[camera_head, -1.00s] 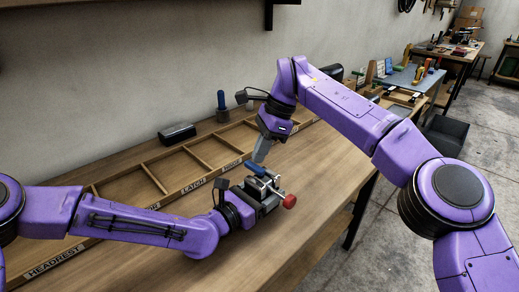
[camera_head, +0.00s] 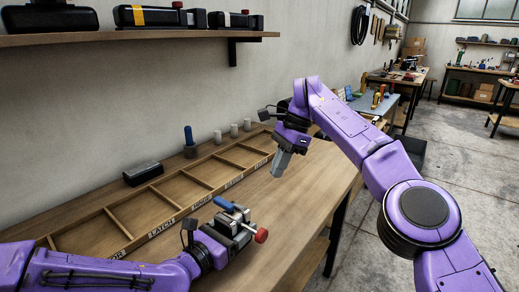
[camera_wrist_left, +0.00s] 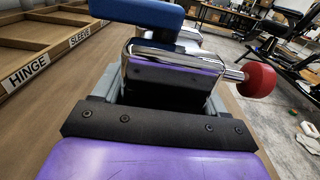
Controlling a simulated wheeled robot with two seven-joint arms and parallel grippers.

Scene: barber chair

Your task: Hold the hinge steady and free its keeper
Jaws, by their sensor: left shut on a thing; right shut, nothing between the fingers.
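The hinge (camera_head: 240,222) is a chrome and dark block with a blue bar on top and a red knob (camera_head: 261,235) on its right side. I cannot tell which part is the keeper. My left gripper (camera_head: 227,232) is shut on the hinge above the bench. In the left wrist view the chrome hinge body (camera_wrist_left: 175,58) sits between my fingers, with the blue bar (camera_wrist_left: 138,12) above it and the red knob (camera_wrist_left: 258,79) on a short chrome shaft. My right gripper (camera_head: 281,172) is shut and empty, above and right of the hinge, apart from it.
A wooden tray (camera_head: 126,232) with labelled compartments runs along the wall; HINGE and SLEEVE labels show in the left wrist view. A blue-handled tool (camera_head: 189,137), several grey cylinders and a black case (camera_head: 143,174) stand behind it. The bench (camera_head: 303,208) is clear right of the hinge.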

